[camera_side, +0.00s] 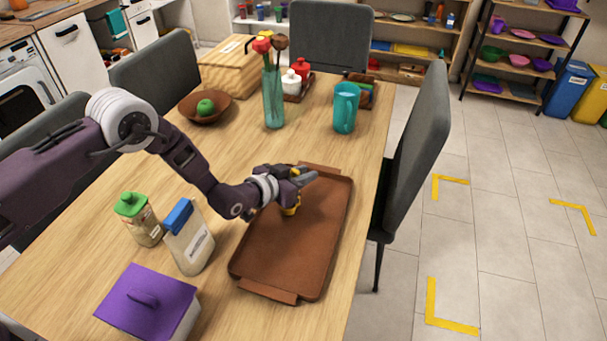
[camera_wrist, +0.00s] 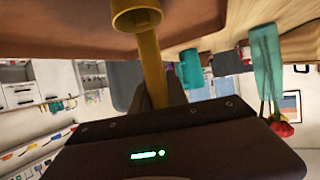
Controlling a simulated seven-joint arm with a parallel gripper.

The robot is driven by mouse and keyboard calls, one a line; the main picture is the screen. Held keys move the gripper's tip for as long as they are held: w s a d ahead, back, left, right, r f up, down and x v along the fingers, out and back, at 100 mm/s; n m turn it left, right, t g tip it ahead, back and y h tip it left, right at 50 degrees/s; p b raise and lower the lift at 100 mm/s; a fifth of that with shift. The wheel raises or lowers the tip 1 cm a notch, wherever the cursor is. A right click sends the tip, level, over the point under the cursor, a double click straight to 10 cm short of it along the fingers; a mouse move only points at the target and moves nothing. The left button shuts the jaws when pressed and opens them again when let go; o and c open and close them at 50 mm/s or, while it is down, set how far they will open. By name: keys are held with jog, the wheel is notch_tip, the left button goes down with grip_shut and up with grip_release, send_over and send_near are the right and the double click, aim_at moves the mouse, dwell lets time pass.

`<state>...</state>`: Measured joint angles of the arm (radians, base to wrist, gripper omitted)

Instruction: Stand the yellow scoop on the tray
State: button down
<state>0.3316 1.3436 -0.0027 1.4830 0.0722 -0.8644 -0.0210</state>
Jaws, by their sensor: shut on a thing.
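The yellow scoop (camera_side: 291,208) is at my gripper (camera_side: 302,178), over the far left part of the brown tray (camera_side: 290,255) in the side view. In the wrist view the scoop (camera_wrist: 152,62) shows its round cup at the top edge and its handle running down into my gripper (camera_wrist: 158,95). My gripper is shut on the handle. The cup is close to the tray surface (camera_wrist: 60,25); I cannot tell whether it touches. My gripper hides part of the scoop in the side view.
A teal pitcher (camera_side: 345,108), a glass vase (camera_side: 272,95) with flowers and a bowl (camera_side: 205,103) stand beyond the tray. A blue-topped container (camera_side: 188,240), a green-lidded jar (camera_side: 138,218) and a purple-lidded box (camera_side: 148,300) stand left. The tray's near half is clear.

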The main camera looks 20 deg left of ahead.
jog(key=shift+f, duration=0.15)
jog(key=c, duration=1.3)
grip_release()
jog(key=shift+r, duration=0.2)
jog(key=v, duration=1.2)
jog(key=shift+a, duration=0.1)
